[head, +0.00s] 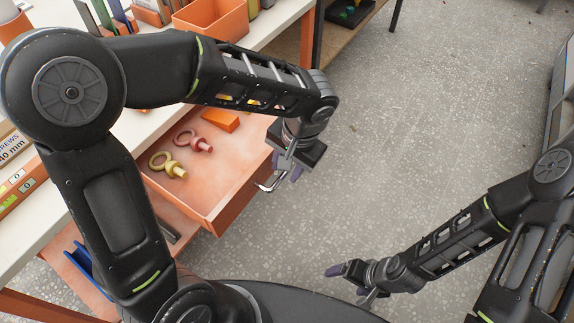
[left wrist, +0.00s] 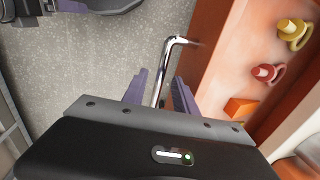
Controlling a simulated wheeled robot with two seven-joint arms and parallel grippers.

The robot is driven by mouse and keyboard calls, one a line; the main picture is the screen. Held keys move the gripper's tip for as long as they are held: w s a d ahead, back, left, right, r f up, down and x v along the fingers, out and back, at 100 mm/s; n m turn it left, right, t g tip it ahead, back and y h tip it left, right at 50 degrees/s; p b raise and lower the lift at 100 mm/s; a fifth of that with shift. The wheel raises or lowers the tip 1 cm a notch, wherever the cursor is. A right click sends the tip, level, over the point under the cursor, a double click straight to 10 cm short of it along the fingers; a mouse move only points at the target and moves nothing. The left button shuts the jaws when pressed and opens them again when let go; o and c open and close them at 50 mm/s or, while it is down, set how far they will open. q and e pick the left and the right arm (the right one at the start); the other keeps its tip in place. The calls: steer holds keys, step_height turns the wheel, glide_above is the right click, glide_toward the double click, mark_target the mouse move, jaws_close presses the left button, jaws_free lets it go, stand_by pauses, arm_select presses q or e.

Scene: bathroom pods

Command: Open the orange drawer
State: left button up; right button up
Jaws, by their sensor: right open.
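The orange drawer (head: 222,218) stands pulled out from under the workbench at the left of the head view. Its front panel (left wrist: 212,50) also shows in the left wrist view. A bent silver handle (head: 268,185) sticks out from the front. My left gripper (head: 287,168) is at the handle. In the left wrist view, its purple fingers (left wrist: 160,92) are apart, with the handle bar (left wrist: 166,62) between them and visible gaps on both sides. My right gripper (head: 347,279) is open and empty over the floor, away from the drawer.
A yellow eye bolt (head: 170,165), a red eye bolt (head: 194,141) and an orange wedge (head: 221,120) lie in the drawer. The white benchtop (head: 28,215) holds bins and boxes. The speckled floor (head: 420,110) to the right is clear.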

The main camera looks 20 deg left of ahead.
arm_select(q)
step_height(320, 180, up, 8)
steer(key=d, duration=0.1)
steer(key=shift+s+d+f, duration=0.15)
steer(key=shift+s+d, duration=0.05)
steer(key=shift+d, duration=0.05)
stand_by(0.5)
